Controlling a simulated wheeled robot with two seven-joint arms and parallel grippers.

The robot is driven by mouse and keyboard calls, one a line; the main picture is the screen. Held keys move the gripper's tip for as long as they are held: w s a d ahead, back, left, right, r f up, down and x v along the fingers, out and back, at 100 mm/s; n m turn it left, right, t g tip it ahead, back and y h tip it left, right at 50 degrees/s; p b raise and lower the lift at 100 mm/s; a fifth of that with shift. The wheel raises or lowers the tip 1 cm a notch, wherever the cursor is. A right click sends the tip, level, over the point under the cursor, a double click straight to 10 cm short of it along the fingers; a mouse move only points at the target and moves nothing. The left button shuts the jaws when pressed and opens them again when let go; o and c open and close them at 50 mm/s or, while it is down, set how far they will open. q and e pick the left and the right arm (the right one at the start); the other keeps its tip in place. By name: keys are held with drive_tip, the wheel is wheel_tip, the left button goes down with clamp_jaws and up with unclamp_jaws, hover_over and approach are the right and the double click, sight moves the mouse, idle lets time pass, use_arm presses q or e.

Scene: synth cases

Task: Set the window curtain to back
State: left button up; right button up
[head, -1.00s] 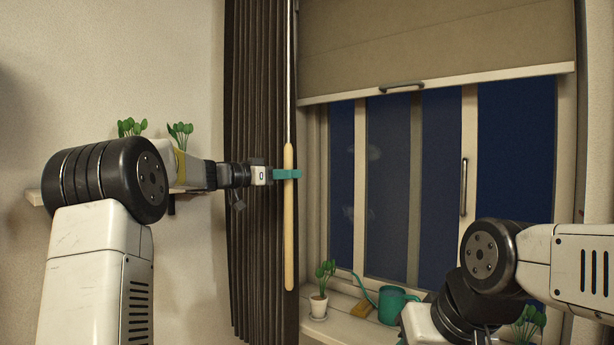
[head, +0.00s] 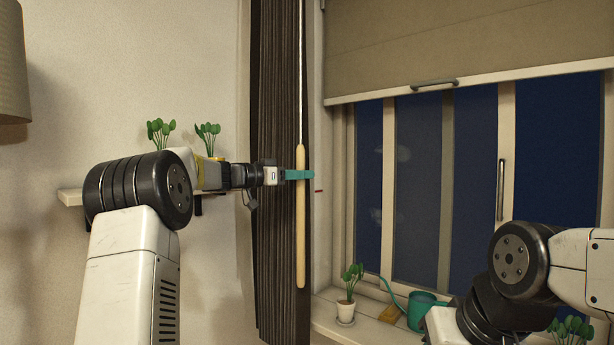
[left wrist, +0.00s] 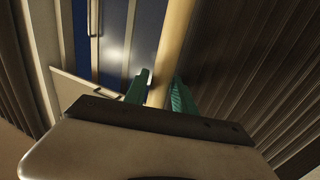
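The dark brown pleated window curtain (head: 275,240) hangs left of the window, gathered narrow. A long pale wooden wand (head: 301,240) hangs on a thin rod at its right side. My left gripper (head: 300,175), with teal fingers, is at the wand's upper part. The curtain (left wrist: 245,75) fills the right of that view. My right arm shows at the lower right of the head view; its gripper is out of sight.
The window (head: 470,190) has a half-lowered blind (head: 430,50). On the sill stand a potted plant (head: 346,310) and a green watering can (head: 421,310). A wall shelf (head: 72,197) with plants is behind my left arm. A lamp shade (head: 12,65) is at far left.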

use_arm(q)
drive_tip(key=v, duration=0.8)
drive_tip(key=shift+d, duration=0.1)
